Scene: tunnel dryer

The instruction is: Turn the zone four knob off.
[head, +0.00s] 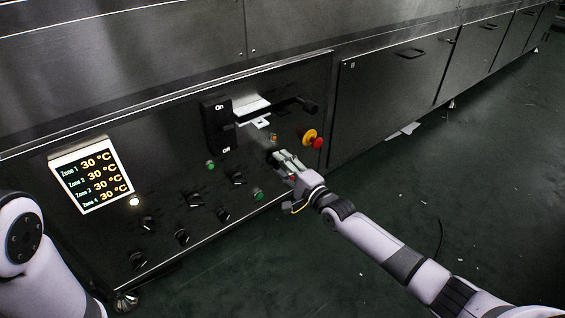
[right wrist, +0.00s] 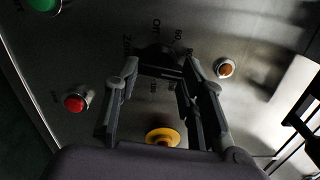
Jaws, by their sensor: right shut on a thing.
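My right gripper (head: 273,156) reaches the dark control panel from the right. In the right wrist view its two fingers (right wrist: 160,65) are closed around a dark round knob (right wrist: 158,50), one finger on each side. Printing around this knob reads "Zone", "Off" and "60"; the zone number is not clear to me. The fingers hide part of the knob, so I cannot tell its setting. My left gripper is outside the views; only part of my left arm shows at the left.
The temperature display (head: 92,174) shows 30 °C for each zone. Several dark knobs (head: 182,236) are lower left. A large On/Off switch (head: 218,125) is above. A yellow-and-red emergency button (head: 312,139) sits close to the right gripper. An orange light (right wrist: 224,67) and red button (right wrist: 76,103) flank the knob.

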